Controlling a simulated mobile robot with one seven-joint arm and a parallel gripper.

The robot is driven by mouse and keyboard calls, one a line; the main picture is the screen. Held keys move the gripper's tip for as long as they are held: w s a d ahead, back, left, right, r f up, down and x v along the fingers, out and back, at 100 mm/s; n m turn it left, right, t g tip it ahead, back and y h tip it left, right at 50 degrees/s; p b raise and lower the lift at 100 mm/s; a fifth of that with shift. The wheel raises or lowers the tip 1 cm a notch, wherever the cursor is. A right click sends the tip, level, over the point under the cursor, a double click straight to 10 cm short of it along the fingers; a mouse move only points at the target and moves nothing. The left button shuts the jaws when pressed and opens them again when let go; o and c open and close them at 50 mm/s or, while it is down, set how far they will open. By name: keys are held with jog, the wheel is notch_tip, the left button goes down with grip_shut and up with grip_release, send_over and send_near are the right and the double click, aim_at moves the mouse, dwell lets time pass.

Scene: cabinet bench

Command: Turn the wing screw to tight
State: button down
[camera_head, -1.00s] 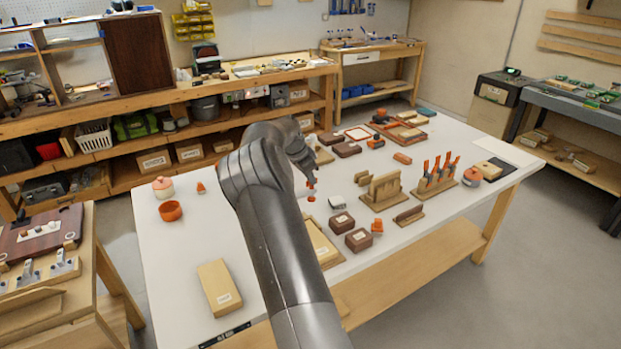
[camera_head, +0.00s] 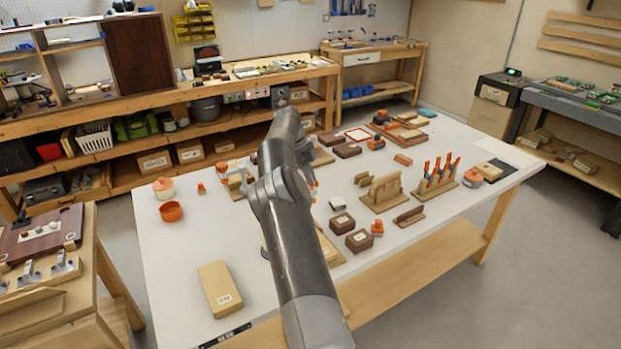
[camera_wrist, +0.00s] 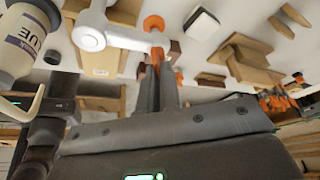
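In the wrist view, an orange knob-like part (camera_wrist: 153,23) sits at the end of a white arm (camera_wrist: 120,38) with a round white joint. It may be the wing screw, but its wings are not clear. My gripper (camera_wrist: 158,65) points at it, with its dark fingers close together just below it. Some orange shows at the fingertips. I cannot tell whether the fingers touch or hold it, or how wide they stand. In the head view, my arm hides the gripper and most of this fixture.
The white table (camera_head: 190,245) holds a wooden rack of orange-handled tools (camera_head: 438,175), dark boxes (camera_head: 358,240), an orange cup (camera_head: 171,211) and a wooden block (camera_head: 219,288). A glue bottle (camera_wrist: 22,40) stands close at left in the wrist view. The table's left front is mostly clear.

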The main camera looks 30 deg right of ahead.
jog(key=m+y, duration=0.1)
jog(key=m, duration=0.3)
jog(key=shift+f+g, duration=0.1)
jog(key=shift+g, duration=0.2)
jog(key=shift+m+y, duration=0.3)
jog(key=c, duration=1.6)
grip_release()
jog(key=shift+d, duration=0.1)
